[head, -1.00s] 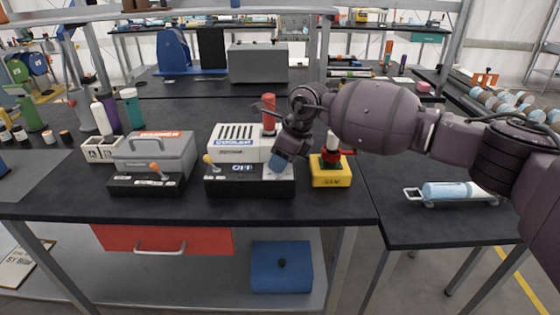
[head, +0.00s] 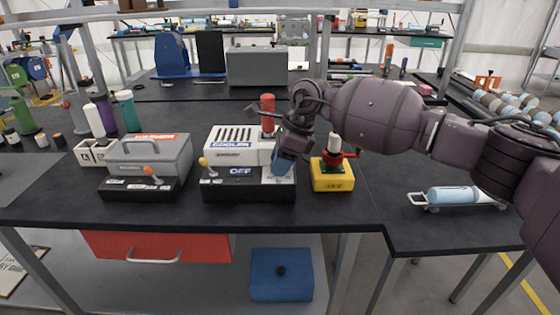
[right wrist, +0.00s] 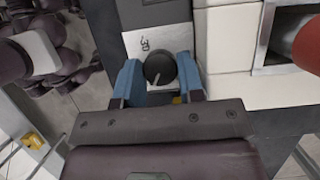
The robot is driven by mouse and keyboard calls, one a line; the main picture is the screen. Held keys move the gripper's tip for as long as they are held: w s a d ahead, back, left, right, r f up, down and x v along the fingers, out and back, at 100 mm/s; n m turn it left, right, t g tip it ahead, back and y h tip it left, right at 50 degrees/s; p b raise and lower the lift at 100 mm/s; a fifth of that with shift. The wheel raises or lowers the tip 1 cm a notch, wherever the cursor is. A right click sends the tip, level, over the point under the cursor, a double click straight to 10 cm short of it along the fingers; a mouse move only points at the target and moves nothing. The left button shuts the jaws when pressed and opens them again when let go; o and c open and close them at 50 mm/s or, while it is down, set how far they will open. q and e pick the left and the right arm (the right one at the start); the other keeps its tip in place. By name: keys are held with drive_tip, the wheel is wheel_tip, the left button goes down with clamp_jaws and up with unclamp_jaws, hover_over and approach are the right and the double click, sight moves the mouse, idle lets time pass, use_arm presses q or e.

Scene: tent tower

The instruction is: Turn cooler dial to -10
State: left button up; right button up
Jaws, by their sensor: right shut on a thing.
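The cooler (head: 232,146) is a white box with a slotted top on a black base. Its display (head: 241,171) reads OFF, and a yellow-knobbed lever (head: 203,162) is at its left. My right gripper (head: 284,170) is at the right end of the base, fingers pointing down. In the right wrist view, its blue fingers (right wrist: 159,66) are closed on either side of the round black dial (right wrist: 160,69), which has a pale pointer line. The dial is hidden by the gripper in the head view. My left gripper is not in view.
A grey heater-like unit (head: 150,155) with an orange-knobbed lever stands left of the cooler. A yellow box (head: 332,176) with a red valve stands close to the right of my gripper. The front table strip is clear.

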drive_tip(key=o, duration=0.6)
drive_tip(key=shift+p+v, duration=0.65)
drive_tip(key=shift+v, duration=4.75)
